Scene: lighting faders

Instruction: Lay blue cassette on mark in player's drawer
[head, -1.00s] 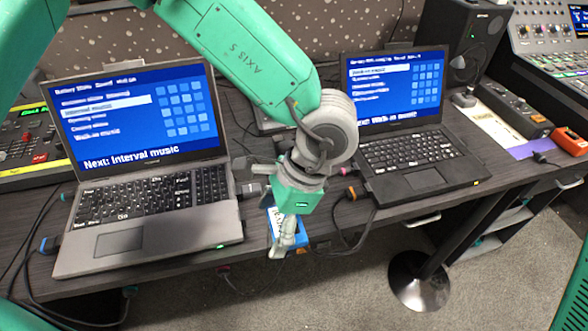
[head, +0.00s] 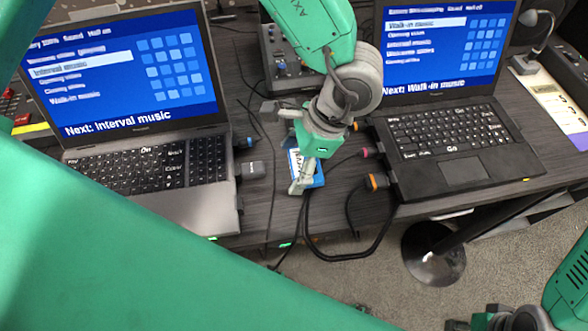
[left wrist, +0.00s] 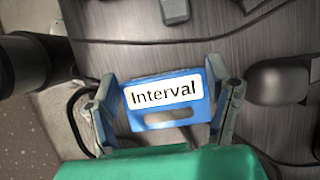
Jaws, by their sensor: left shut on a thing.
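My left gripper (head: 305,178) hangs between the two laptops, over the front part of the dark table. It is shut on the blue cassette (head: 318,177), which is partly hidden by the fingers in the head view. In the left wrist view the cassette (left wrist: 162,95) sits between the two fingers, its white label reading "Interval" facing the camera. I cannot make out a player, its drawer or a mark.
A grey laptop (head: 150,160) stands at left and a black laptop (head: 450,140) at right. A small mixer (head: 290,65) is behind my gripper. Cables and plugs (head: 376,182) lie close on the right. A round stool or stand base (head: 433,255) is on the carpet below.

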